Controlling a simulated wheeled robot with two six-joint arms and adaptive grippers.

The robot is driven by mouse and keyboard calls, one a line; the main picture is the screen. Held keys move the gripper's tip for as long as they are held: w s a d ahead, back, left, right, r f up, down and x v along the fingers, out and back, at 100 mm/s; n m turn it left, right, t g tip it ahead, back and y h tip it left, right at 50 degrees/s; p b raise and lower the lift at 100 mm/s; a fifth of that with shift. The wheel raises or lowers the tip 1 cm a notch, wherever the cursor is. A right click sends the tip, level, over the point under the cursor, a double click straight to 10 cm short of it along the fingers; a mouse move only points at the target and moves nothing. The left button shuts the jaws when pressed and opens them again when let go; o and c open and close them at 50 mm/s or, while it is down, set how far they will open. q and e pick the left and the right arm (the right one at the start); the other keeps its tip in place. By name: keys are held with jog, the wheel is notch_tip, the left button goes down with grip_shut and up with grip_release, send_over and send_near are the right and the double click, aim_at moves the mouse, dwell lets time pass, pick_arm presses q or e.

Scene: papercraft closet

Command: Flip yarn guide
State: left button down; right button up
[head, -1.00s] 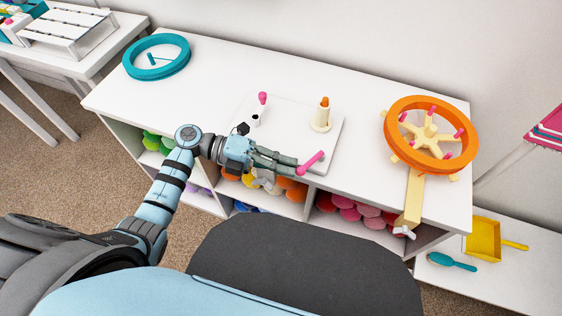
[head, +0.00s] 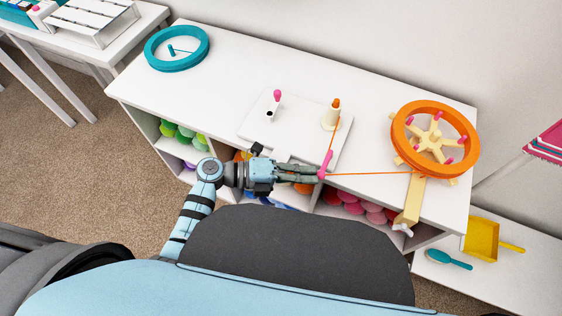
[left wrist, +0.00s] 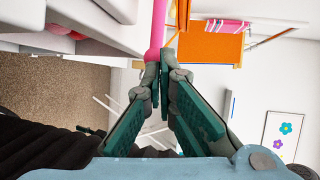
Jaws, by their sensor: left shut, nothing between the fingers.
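The yarn guide, a pink rod (head: 326,162), stands tilted at the front edge of the white board (head: 264,133) on the shelf top. Orange yarn (head: 365,174) runs from the orange-tipped cream spool (head: 331,118) down to the pink rod and across to the orange wheel (head: 408,150). My left gripper (head: 316,174) is shut and empty, its tips right against the lower part of the rod. In the left wrist view the pink rod (left wrist: 157,28) rises just past the closed tips (left wrist: 160,60). I cannot tell whether they touch. My right gripper is not in view.
A second pink-topped peg (head: 274,102) stands on the board's left side. A teal ring (head: 152,47) lies at the shelf top's far left. Coloured yarn balls (head: 367,211) fill the cubbies below. A yellow dustpan (head: 481,240) lies at lower right. The shelf top's left half is mostly clear.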

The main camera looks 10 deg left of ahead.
pick_arm(q)
jog(key=shift+a, duration=0.1)
jog(key=s+p+v, duration=0.1)
jog(key=v, duration=1.2)
jog(key=shift+s+a, duration=0.2)
